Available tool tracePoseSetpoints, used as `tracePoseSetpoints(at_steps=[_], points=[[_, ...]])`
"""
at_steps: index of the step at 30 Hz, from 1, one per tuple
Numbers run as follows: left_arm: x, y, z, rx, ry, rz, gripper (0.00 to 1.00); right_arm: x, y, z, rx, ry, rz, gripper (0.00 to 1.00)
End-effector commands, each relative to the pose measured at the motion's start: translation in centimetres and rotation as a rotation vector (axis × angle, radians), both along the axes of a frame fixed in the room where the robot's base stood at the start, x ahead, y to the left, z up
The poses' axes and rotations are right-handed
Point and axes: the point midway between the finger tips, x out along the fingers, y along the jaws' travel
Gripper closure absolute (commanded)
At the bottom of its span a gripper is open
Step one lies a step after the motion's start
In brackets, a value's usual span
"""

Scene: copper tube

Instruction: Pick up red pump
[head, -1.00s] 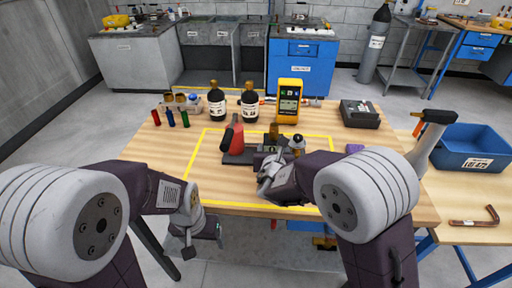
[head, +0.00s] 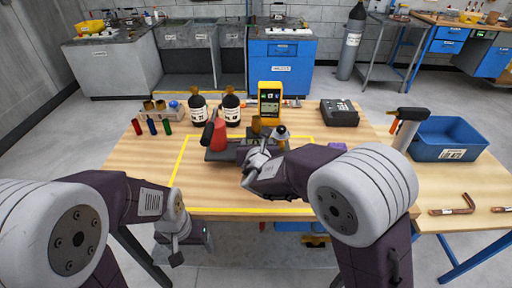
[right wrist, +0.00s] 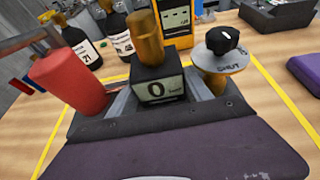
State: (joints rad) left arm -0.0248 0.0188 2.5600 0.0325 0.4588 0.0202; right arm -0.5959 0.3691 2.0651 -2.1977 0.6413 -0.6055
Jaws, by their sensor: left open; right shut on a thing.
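The red pump (head: 219,138) is at the middle of the table, inside the yellow outline, with its red handle leaning up at its left end. In the right wrist view its red handle (right wrist: 72,85) is at the left, beside a block with a "0" display (right wrist: 158,89), a brass cylinder and a round knob marked SHUT. My right gripper (head: 252,163) is at the pump's right front, shut on its body. The exact contact is partly hidden, and I cannot tell whether the base clears the table. My left gripper (head: 190,248) hangs open and empty in front of the table edge.
Two dark bottles (head: 231,110), a yellow meter (head: 270,102) and a grey device (head: 339,112) stand behind the pump. Small coloured vials (head: 152,127) are at the left. A blue bin (head: 455,137) stands on the right-hand table. The table's front left is clear.

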Motion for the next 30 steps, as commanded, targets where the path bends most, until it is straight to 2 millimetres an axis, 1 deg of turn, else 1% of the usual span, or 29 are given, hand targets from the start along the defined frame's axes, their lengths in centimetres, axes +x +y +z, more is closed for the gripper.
tracePoseSetpoints(at_steps=[1,5,13,18,24,30], points=[[0.0,0.0,-0.1,0.000,0.000,0.000,0.23,-0.2,-0.6,0.9,0.007,-0.013,-0.006,1.00],[0.0,0.0,-0.1,0.000,0.000,0.000,0.23,-1.3,-2.0,1.9,0.008,-0.013,-0.006,1.00],[0.0,0.0,0.0,0.000,0.000,0.000,0.23,-4.3,-6.1,5.0,0.007,-0.015,-0.008,1.00],[0.0,0.0,0.2,0.000,0.000,0.000,0.23,-5.8,-8.1,6.4,0.006,-0.013,-0.008,1.00],[0.0,0.0,0.3,0.000,0.000,0.000,0.23,-6.6,-9.2,7.1,0.004,-0.011,-0.006,1.00],[0.0,0.0,0.3,0.000,0.000,0.000,0.23,-6.8,-9.3,7.2,0.004,-0.011,-0.005,1.00]])
